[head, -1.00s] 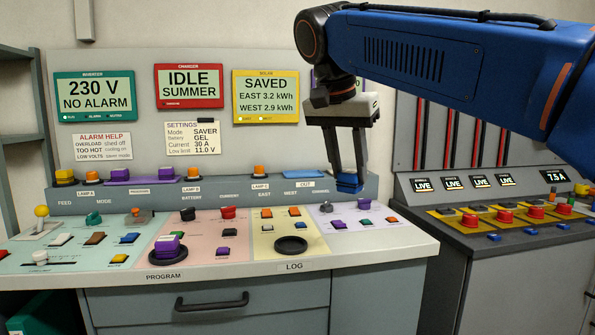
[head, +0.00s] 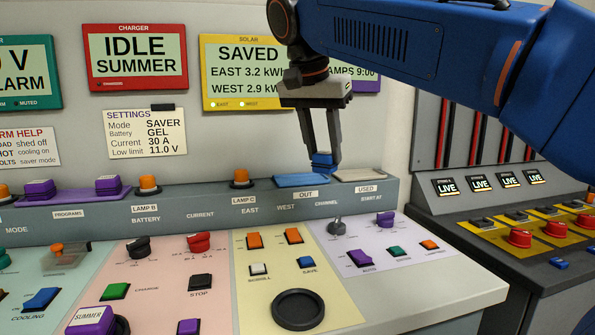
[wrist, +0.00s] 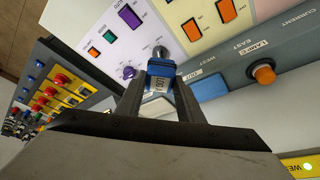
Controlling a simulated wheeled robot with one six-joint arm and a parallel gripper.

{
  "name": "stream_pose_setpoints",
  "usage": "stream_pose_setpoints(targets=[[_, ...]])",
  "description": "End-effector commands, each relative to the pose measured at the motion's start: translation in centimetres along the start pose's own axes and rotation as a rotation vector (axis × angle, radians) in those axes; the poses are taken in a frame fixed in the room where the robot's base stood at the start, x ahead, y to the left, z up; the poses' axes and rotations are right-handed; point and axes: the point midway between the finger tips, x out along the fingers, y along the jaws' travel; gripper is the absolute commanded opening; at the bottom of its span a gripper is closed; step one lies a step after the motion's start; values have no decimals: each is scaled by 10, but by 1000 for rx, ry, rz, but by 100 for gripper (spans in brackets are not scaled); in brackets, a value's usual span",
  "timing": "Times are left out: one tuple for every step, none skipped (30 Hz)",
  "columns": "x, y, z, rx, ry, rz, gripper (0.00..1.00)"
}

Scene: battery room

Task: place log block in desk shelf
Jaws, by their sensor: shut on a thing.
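The log block is a small blue block (head: 322,159) with a pale label. My gripper (head: 323,166) is shut on it, pointing down, and holds it by the desk's raised back ledge (head: 205,202). In the head view it appears just above or at the ledge, near the blue pad marked OUT (head: 301,181); I cannot tell whether it touches. In the wrist view the block (wrist: 161,70) sits between the fingertips, its label partly legible, with the blue pad (wrist: 210,87) beside it.
A grey pad marked USED (head: 358,175) lies right of the blue pad. Orange buttons (head: 241,177) and a purple tray (head: 80,194) with purple blocks stand along the ledge. A dark ring (head: 298,309) is on the yellow panel. The display wall rises behind.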

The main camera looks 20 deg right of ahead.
Motion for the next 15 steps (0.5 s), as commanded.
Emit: stream_pose_setpoints(targets=[[4, -7, -6, 2, -1, 3, 7], [6, -11, -10, 3, -1, 4, 7], [8, -17, -16, 3, -1, 4, 7], [10, -22, -20, 2, -1, 4, 7], [11, -26, -24, 2, -1, 3, 7], [14, -32, -30, 2, -1, 3, 7], [16, -37, -34, 2, -1, 3, 7], [17, -41, -38, 2, 0, 3, 7], [20, -47, -44, 2, -1, 3, 7], [21, -52, -48, 2, 0, 3, 7], [23, -56, -52, 2, 0, 3, 7], [25, -62, -57, 1, -1, 3, 7], [27, -66, -61, 1, 0, 3, 7], [28, -70, -65, 2, -1, 3, 7], [31, -76, -70, 2, -1, 3, 7]])
